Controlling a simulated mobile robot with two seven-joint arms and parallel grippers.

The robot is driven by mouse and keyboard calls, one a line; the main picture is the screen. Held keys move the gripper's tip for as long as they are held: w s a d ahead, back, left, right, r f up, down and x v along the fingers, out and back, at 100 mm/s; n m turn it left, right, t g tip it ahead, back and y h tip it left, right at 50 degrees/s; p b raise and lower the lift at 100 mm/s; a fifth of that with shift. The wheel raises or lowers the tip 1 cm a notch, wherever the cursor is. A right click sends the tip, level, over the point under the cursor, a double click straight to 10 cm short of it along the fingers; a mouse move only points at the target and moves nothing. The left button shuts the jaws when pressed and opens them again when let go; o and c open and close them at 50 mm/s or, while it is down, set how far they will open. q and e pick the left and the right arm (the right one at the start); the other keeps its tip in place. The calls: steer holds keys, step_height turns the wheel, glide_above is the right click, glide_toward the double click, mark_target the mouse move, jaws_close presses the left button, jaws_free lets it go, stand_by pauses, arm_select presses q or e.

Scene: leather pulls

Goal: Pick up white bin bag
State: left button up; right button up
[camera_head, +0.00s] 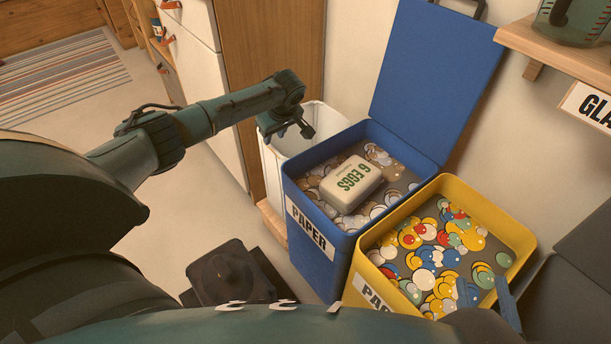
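A white, upright, open-topped bin or bag (273,170) stands between the wooden cabinet and the blue bin. I cannot tell whether its white wall is a loose bag or a rigid bin. My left gripper (287,134) is over its near rim, with its fingers apart and nothing seen between them. The gripper hides part of the opening, and I cannot tell whether it touches the rim. My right gripper (484,284) shows at the lower right by the yellow bin, its two bluish fingers apart.
A blue bin (315,262) labelled PAPER, its lid raised, holds a white egg carton (352,184) and pale discs. A yellow bin (520,235) holds coloured discs. A wooden shelf (550,52) with a glass jug (572,22) is upper right. Floor is clear at left.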

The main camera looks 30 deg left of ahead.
mark_target(271, 145)
arm_select(q)
steer(key=b+x, duration=0.1)
steer(key=x, duration=0.1)
steer(key=b+x, duration=0.1)
steer(key=x, duration=0.1)
steer(key=b+x, duration=0.1)
steer(key=x, duration=0.1)
steer(key=shift+s+f, duration=0.15)
steer(key=shift+s, duration=0.1)
steer(key=shift+a, duration=0.1)
arm_select(e)
steer(key=shift+w+a+m+t+y, duration=0.15)
steer(key=shift+a+m+t+y, duration=0.2)
steer(key=shift+y, duration=0.15)
arm_select(q)
steer(key=shift+c, duration=0.2)
jaws_close()
